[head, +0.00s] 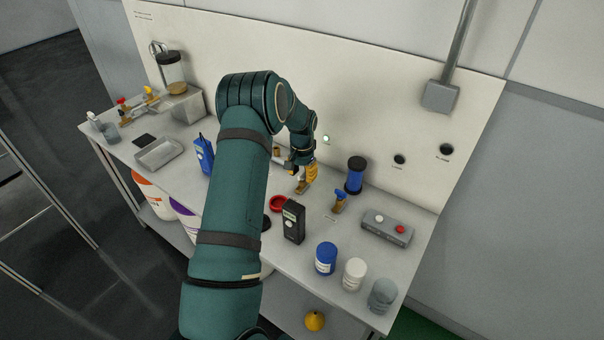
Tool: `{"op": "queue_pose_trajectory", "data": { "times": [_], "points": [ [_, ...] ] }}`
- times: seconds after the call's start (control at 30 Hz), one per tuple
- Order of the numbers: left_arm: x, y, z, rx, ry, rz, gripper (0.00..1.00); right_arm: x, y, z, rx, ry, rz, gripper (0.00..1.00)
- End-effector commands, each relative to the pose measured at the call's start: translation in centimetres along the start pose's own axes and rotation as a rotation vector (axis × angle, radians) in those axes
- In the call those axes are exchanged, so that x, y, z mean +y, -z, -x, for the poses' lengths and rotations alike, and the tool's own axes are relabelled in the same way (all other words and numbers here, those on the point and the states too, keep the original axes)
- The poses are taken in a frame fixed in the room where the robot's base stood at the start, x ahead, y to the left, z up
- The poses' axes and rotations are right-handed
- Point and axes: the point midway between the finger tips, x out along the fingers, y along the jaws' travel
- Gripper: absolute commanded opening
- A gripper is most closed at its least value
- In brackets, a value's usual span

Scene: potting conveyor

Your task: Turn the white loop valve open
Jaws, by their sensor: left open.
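I cannot make out a white valve handle; my left arm covers much of the bench's middle. My left gripper (304,179) reaches down over the bench behind the black meter, its jaws open. A brass valve body (302,188) shows at its tip, with a yellow piece beside it; I cannot tell whether that piece belongs to the gripper or touches the valve. A blue-handled valve (340,200) stands to the right, apart from the gripper. My right gripper is out of view.
A blue cylinder (355,176) and grey button box (387,228) are to the right. Jars, including a blue one (326,258), line the front edge. A metal tray (159,153) is left.

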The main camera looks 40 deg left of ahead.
Motion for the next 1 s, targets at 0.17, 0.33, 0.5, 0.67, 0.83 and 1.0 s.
{"op": "queue_pose_trajectory", "data": {
  "times": [0.17,0.33,0.5,0.67,0.83,1.0],
  "points": [
    [-0.1,0.1,2.1,0.004,0.001,0.000,0.40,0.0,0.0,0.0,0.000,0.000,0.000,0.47],
    [0.0,0.1,5.5,0.004,0.001,0.000,0.40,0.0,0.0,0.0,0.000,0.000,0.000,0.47],
    [0.0,0.0,8.8,0.002,0.001,0.000,0.40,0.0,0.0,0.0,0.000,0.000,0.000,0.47],
    [0.0,0.1,10.9,0.002,0.001,-0.001,0.40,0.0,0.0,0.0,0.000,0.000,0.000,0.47],
    [0.0,0.0,11.8,0.000,0.000,0.000,0.40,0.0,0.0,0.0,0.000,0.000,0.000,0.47],
    [0.0,0.0,11.9,-0.001,0.000,0.000,0.40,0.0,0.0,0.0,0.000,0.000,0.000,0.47]
  ]
}}
